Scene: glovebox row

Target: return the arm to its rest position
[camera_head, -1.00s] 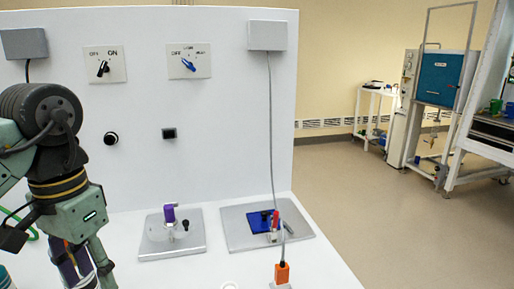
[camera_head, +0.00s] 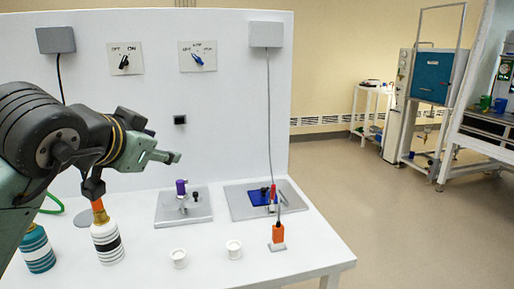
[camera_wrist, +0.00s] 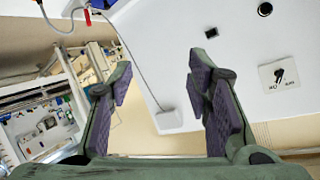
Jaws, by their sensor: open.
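My gripper (camera_head: 163,156) is in the left part of the head view, raised above the white table and in front of the white panel. In the wrist view my gripper (camera_wrist: 160,95) shows two green fingers with purple pads, spread wide apart with nothing between them. My arm comes in from the left edge of the head view, bent, with the gripper pointing right. The fingers are clear of the table (camera_head: 215,275) and of the things on it.
Two striped bottles, one white (camera_head: 108,243) and one teal (camera_head: 37,250), stand below my arm. The panel (camera_head: 235,110) stands behind. Open floor lies right.

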